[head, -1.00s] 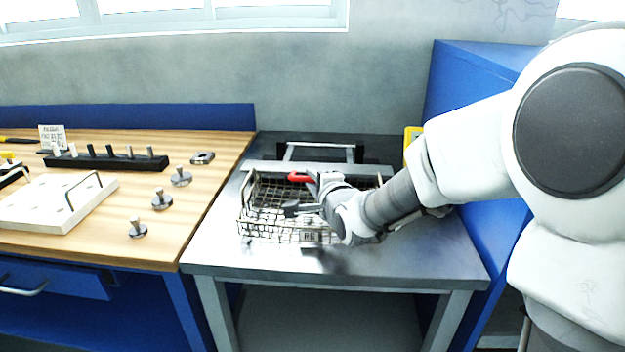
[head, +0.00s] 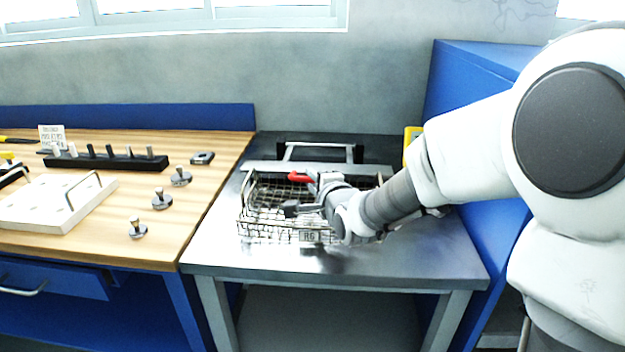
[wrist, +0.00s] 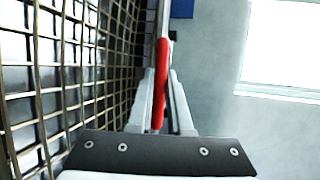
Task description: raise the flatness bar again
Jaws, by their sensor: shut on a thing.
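My gripper (head: 314,183) is over the wire mesh basket. Its two pale fingers are shut on a red handle (wrist: 161,80), one finger on each side, in the wrist view. The red handle also shows in the head view (head: 299,177), near the back of the basket. A pale flat bar (head: 265,165) runs along the basket's back edge; I take it for the flatness bar. My gripper and wrist hide part of it, and I cannot tell how the handle joins it.
The wire basket (head: 245,219) stands on a steel table (head: 410,262). A blue cabinet (head: 462,110) is close on the right. On the left, a wooden bench (head: 205,205) holds several knobbed discs, a black peg rack (head: 85,161) and a white tray (head: 40,212).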

